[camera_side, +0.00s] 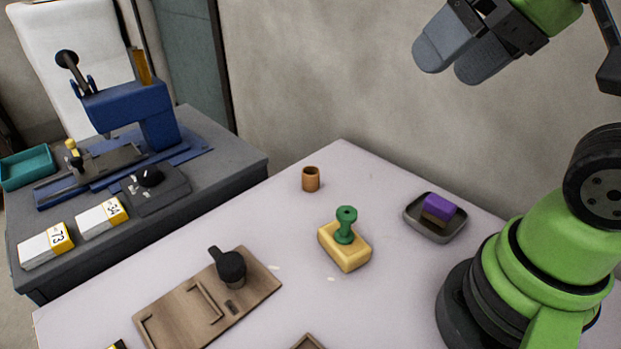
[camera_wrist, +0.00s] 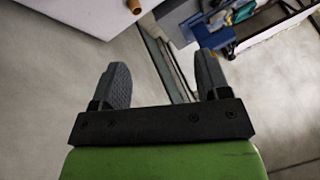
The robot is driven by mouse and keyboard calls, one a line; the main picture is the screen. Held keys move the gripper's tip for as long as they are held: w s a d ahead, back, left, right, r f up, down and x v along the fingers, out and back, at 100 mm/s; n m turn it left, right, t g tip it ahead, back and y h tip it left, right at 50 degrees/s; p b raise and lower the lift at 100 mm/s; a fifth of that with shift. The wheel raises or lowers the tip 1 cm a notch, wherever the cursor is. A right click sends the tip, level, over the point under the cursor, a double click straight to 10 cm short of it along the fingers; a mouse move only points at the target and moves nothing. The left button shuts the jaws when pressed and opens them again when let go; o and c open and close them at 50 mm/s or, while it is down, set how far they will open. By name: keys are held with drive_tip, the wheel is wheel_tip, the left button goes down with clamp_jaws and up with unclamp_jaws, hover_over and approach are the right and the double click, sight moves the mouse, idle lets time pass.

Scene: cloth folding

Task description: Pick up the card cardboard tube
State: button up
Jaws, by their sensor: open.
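The cardboard tube (camera_side: 311,179) is a short brown open-topped cylinder. It stands upright near the back corner of the white table in the side view. In the wrist view a brown tube end (camera_wrist: 134,6) shows at the top edge, partly cut off. My gripper (camera_side: 450,62) is raised high at the upper right in the side view, well above and to the right of the tube. Its two grey fingers are spread with nothing between them in the wrist view (camera_wrist: 160,80).
On the white table (camera_side: 215,245) are a yellow block with a green knob (camera_side: 345,245), a dark tray (camera_side: 437,232) with a purple-topped block (camera_side: 439,207), and a wooden board (camera_side: 180,310) with a black-handled tool (camera_side: 231,266). A grey bench (camera_side: 235,160) with a blue press (camera_side: 130,105) adjoins. The table around the tube is clear.

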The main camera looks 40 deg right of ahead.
drive_tip(key=w+d+n+g, duration=0.1)
drive_tip(key=w+n+g, duration=0.1)
drive_tip(key=w, duration=0.7)
drive_tip(key=n+g+h, duration=0.2)
drive_tip(key=n+g, duration=0.3)
drive_tip(key=n, duration=0.2)
hover_over(312, 173)
drive_tip(key=a, duration=0.1)
wheel_tip(312, 173, down, 24)
drive_tip(key=f, duration=0.4)
drive_tip(key=s+f, duration=0.1)
drive_tip(key=f, duration=0.1)
drive_tip(key=shift+a+f, duration=0.1)
drive_tip(key=shift+f, duration=0.15)
drive_tip(key=c, duration=1)
